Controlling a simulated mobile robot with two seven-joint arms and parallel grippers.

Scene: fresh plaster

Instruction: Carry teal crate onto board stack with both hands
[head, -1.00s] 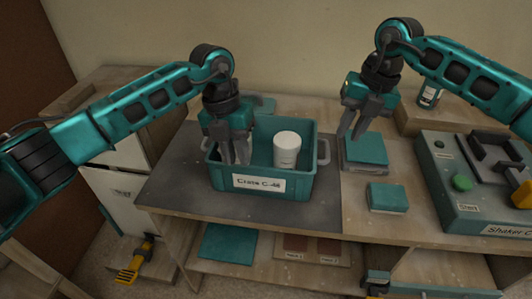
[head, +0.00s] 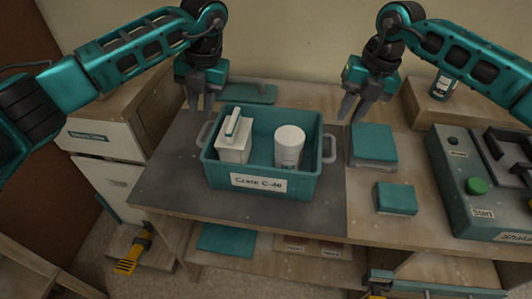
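The teal crate (head: 290,190) stands upright on the dark mat at the middle of the bench, with a grey handle on each side. It holds a white handled container (head: 234,148) and a white cup (head: 289,146). My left gripper (head: 200,108) is above and behind the crate's left handle, open and empty, apart from the crate. My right gripper (head: 350,115) is open and empty, above and behind the right handle, in front of the wall. I cannot tell for sure which thing is the board stack; a raised wooden block (head: 412,112) stands at the back right.
A teal-topped block (head: 373,142) and a smaller teal block (head: 396,197) lie right of the crate. A shaker machine (head: 450,190) fills the bench's right end. A bottle (head: 444,86) stands on the wooden block. The dark mat (head: 165,190) is clear left of the crate.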

